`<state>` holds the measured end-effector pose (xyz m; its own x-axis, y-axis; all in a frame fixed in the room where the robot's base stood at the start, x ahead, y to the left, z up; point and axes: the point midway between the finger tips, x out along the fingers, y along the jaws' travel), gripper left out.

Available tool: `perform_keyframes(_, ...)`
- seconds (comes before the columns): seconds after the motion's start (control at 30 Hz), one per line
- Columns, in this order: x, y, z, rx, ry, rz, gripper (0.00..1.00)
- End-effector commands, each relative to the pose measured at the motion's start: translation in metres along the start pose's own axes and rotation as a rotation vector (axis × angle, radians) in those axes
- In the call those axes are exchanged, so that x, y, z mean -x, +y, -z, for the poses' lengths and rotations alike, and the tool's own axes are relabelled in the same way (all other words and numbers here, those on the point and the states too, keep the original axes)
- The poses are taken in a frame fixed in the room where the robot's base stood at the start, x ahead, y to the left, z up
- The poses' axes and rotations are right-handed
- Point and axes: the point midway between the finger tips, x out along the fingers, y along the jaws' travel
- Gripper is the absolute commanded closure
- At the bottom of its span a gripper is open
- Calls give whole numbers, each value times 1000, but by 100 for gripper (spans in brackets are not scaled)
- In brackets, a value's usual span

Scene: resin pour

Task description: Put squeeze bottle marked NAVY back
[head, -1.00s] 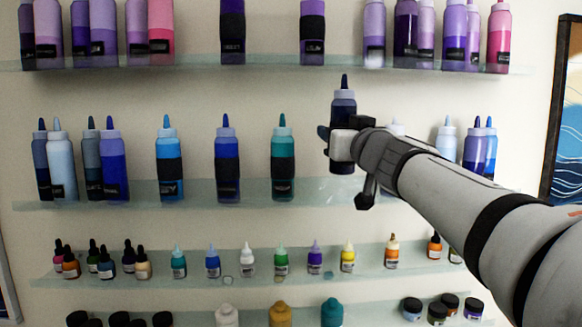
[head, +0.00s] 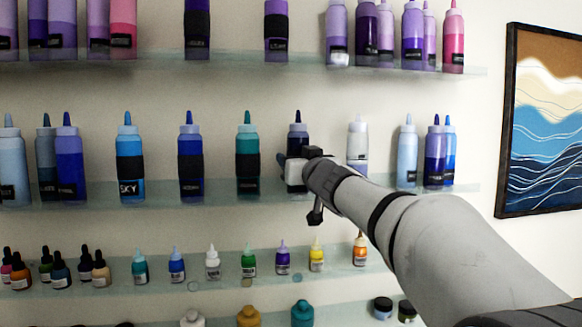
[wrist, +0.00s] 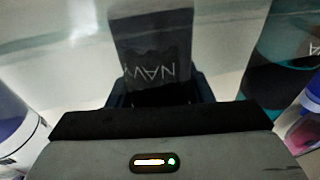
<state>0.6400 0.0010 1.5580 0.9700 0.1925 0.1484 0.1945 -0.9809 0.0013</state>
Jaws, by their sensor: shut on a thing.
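The NAVY squeeze bottle (head: 297,133) is dark navy with a dark pointed tip. In the head view it stands upright at the middle glass shelf (head: 90,193), between a teal bottle (head: 247,150) and a pale bottle (head: 357,145). My gripper (head: 293,172) is shut on it and hides its lower part, so I cannot tell whether its base touches the shelf. In the wrist view the bottle's dark band (wrist: 155,60) shows the letters NAV, upside down, between my fingers.
A SKY bottle (head: 129,160) and a blue bottle (head: 190,155) stand farther left on the same shelf. Blue bottles (head: 435,155) stand to the right. The upper shelf (head: 230,58) holds purple and pink bottles; small droppers line the lower shelf (head: 110,280). A framed picture (head: 545,120) hangs right.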

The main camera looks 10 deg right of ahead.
Motion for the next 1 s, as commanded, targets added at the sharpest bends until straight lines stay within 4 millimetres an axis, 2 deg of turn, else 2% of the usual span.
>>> perform_keyframes(0.37,1,0,-3,0,2,0,76)
perform_keyframes(0.4,0,0,-3,0,1,-1,51)
perform_keyframes(0.63,0,1,-3,0,1,-1,32)
perform_keyframes(0.97,0,1,4,1,1,-1,32)
perform_keyframes(1.0,4,1,2,1,1,-2,32)
